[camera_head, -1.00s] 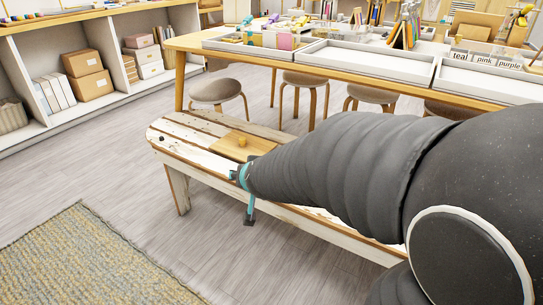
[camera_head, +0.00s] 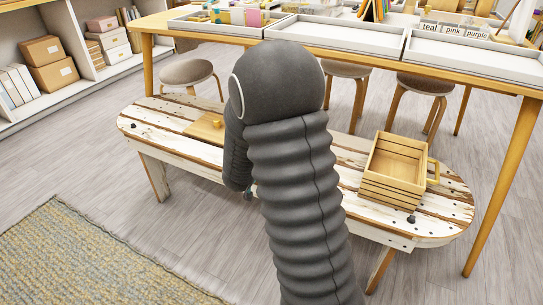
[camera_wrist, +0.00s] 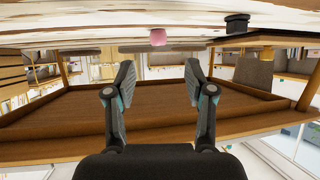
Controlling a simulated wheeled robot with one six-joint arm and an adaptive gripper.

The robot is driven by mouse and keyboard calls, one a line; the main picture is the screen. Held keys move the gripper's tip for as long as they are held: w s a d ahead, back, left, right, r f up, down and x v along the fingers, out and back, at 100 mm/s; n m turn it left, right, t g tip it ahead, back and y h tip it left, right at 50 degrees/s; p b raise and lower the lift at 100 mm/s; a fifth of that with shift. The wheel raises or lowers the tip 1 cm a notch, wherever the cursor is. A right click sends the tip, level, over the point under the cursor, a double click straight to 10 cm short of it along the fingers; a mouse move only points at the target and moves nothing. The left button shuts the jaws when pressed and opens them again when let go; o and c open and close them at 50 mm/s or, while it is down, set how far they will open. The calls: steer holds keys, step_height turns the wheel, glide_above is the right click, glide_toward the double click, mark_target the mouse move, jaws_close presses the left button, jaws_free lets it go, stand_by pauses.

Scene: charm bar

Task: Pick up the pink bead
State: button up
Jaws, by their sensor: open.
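The pink bead (camera_wrist: 157,37) shows in the wrist view near the top, against the edge of a pale worn wooden surface. That view looks upside down. My gripper (camera_wrist: 160,76) is open there, with its two dark fingers spread and nothing between them. The bead appears beyond the fingertips, roughly centred between them and apart from them. In the head view my arm hides the bead and most or all of my gripper.
A white weathered bench (camera_head: 345,205) carries an open wooden crate (camera_head: 388,190) at right and a wooden board (camera_head: 205,127) at left. A long table (camera_head: 150,65) with trays and several stools (camera_head: 186,72) stand behind. A black object (camera_wrist: 237,23) sits right of the bead.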

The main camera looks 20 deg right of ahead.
steer(key=x, duration=0.3)
steer(key=shift+s+f, duration=0.1)
steer(key=shift+s, duration=0.05)
steer(key=shift+d, duration=0.15)
steer(key=x, duration=0.5)
steer(key=shift+r, duration=0.2)
steer(key=c, duration=0.9)
